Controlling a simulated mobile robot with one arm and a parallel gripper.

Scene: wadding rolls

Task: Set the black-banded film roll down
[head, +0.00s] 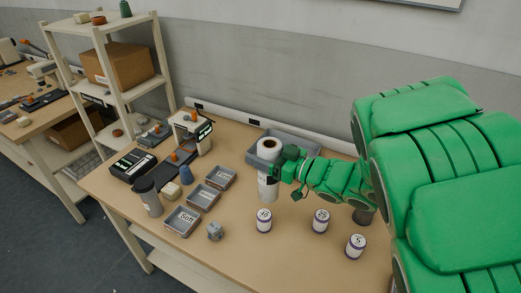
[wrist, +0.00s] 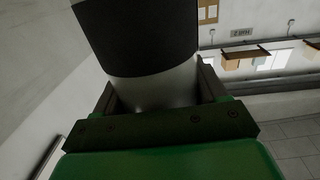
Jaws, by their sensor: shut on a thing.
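The black-banded film roll (wrist: 140,38) fills the upper middle of the wrist view. A wide black band covers its far part, and the part near the jaws is pale. My gripper (wrist: 155,98) is shut on this pale part, with one jaw on each side.
Several white, purple-banded rolls (head: 264,220) stand on the table (head: 240,258) in front.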

